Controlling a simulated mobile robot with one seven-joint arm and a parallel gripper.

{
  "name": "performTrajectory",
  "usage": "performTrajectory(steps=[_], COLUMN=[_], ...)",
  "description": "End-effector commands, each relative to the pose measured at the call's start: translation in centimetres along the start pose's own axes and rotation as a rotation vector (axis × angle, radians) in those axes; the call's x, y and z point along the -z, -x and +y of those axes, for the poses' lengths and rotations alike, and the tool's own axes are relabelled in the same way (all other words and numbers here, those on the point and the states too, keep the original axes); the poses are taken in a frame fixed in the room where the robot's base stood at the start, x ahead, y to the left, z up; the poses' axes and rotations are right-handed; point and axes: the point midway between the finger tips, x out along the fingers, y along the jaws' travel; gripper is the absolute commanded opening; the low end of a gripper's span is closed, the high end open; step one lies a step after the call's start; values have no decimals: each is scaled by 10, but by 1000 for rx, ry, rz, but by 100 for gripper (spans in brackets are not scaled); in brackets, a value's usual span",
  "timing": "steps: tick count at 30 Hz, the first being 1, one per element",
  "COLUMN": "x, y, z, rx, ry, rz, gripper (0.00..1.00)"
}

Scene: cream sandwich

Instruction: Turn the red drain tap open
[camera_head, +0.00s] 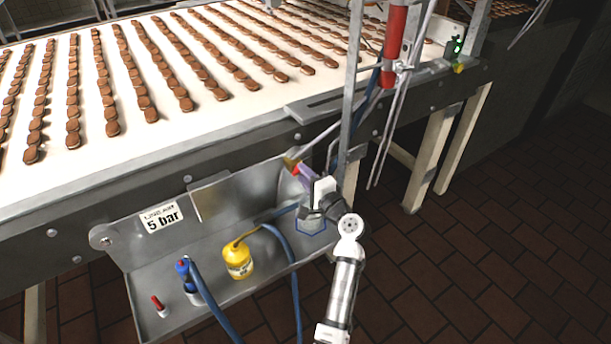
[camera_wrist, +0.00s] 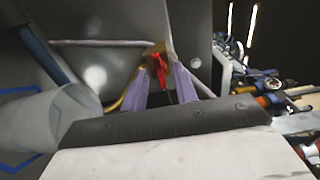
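The red drain tap (camera_head: 295,169) is a small red handle on a brass fitting (camera_head: 290,161) near the tray's upper right end. In the wrist view, the red handle (camera_wrist: 158,68) shows between the purple fingertips, with the brass fitting (camera_wrist: 160,48) behind it. My gripper (camera_head: 302,170) reaches up to the tap from the lower right. In the wrist view, the two fingers of my gripper (camera_wrist: 162,72) stand apart around the handle. A dark gap shows between the handle and the right finger. Contact with the left finger cannot be told.
A clear container (camera_head: 312,222) stands close beside my gripper. A conveyor (camera_head: 230,112) with rows of biscuits runs above. An upright post (camera_head: 352,100) is nearby.

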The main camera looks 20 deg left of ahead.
Motion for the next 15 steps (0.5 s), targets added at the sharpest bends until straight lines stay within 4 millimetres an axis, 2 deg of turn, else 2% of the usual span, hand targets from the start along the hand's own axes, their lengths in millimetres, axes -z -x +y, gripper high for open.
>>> performTrajectory(steps=[4, 10, 15], x=[0, 0, 0], y=[0, 0, 1], z=[0, 0, 0], rx=[0, 0, 0], ry=[0, 0, 3], rz=[0, 0, 0], gripper=[26, 0, 0])
